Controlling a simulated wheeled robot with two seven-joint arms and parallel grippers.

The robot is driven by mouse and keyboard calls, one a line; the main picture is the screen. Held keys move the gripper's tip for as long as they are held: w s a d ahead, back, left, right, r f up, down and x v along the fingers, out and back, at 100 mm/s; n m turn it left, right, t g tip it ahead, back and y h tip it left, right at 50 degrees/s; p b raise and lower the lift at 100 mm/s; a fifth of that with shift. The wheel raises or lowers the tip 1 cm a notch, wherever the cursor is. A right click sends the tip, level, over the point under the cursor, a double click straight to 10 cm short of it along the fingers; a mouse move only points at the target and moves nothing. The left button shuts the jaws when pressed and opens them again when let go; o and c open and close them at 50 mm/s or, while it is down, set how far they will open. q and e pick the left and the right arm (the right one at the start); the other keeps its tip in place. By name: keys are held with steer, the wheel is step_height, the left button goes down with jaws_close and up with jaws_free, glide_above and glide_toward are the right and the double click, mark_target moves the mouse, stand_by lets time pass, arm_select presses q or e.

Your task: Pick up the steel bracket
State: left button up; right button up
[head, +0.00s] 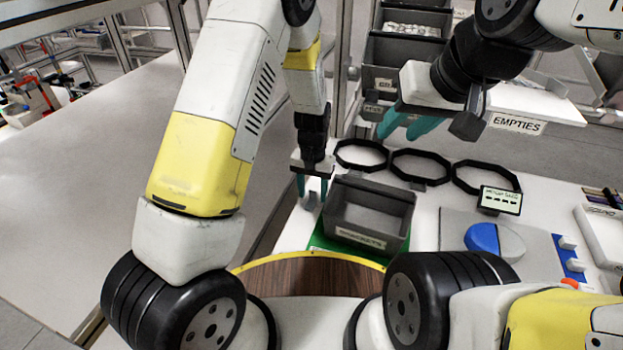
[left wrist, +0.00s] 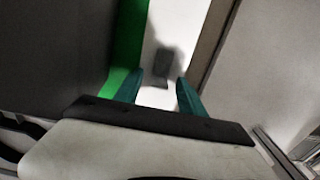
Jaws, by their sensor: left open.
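The steel bracket appears as a small grey piece (left wrist: 161,68) on the white table in the left wrist view, beyond and between my fingertips, partly in shadow. In the head view a small grey piece (head: 311,201) shows low between the fingers of my left gripper (head: 312,188). The left gripper is open, points down and holds nothing; its teal fingertips (left wrist: 160,92) also show in the left wrist view. Whether they touch the bracket cannot be told. My right gripper (head: 409,124) is higher at the right, its teal fingers apart and empty.
A grey bin labelled brackets (head: 362,240) stands on a green mat (head: 320,240) close right of my left gripper. A small display (head: 500,199), a blue-and-white device (head: 483,238) and an empties shelf (head: 530,108) are at the right.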

arm_select(q)
steer(key=shift+f, duration=0.1)
steer(key=shift+c, duration=0.5)
jaws_close()
